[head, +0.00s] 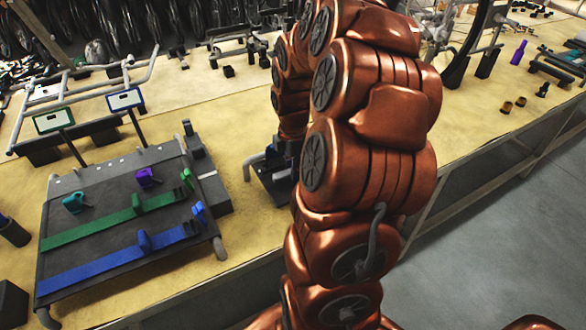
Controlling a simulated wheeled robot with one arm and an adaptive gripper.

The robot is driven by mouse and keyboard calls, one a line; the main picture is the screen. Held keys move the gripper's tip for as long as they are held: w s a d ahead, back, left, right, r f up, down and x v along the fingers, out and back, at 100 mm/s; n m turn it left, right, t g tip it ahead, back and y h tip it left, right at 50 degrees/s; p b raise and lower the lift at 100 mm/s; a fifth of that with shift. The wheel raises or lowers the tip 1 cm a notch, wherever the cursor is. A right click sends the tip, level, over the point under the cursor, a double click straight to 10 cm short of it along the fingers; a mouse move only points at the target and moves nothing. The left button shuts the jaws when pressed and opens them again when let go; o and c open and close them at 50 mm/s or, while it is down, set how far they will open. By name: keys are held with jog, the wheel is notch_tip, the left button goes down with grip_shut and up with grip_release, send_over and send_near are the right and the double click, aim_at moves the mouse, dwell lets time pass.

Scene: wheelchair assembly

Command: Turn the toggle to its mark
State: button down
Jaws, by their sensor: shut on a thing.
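My gripper (287,149) is at the end of my copper arm, low over a small dark plate fixture (275,183) on the table. Only a dark part of it shows; my arm hides the rest. It is shut on a small part at this fixture, which seems to be the toggle. The toggle itself is mostly hidden, and I cannot make out its mark or its angle. A bit of blue shows beside the gripper on its left.
A dark panel (100,225) with a green strap (90,232), a blue strap (95,272), a teal knob (75,203) and a purple knob (147,178) lies at left. Two small signs (125,99) stand behind it. The yellow table (235,110) has bare room behind the fixture.

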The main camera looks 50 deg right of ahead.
jog(key=m+b, duration=0.1)
jog(key=m, duration=0.1)
jog(key=m+b, duration=0.1)
jog(key=b, duration=0.1)
jog(key=shift+f+m, duration=0.2)
jog(key=shift+m, duration=0.2)
jog(key=m+b, duration=0.3)
jog(key=m, duration=0.1)
jog(key=shift+m, duration=0.3)
jog(key=m+b, duration=0.3)
jog(key=m, duration=0.1)
jog(key=shift+r+m+b, duration=0.2)
jog(key=shift+m+b, duration=0.55)
jog(key=shift+m, duration=1.65)
jog(key=c, duration=1)
grip_release()
jog(key=shift+o, duration=0.2)
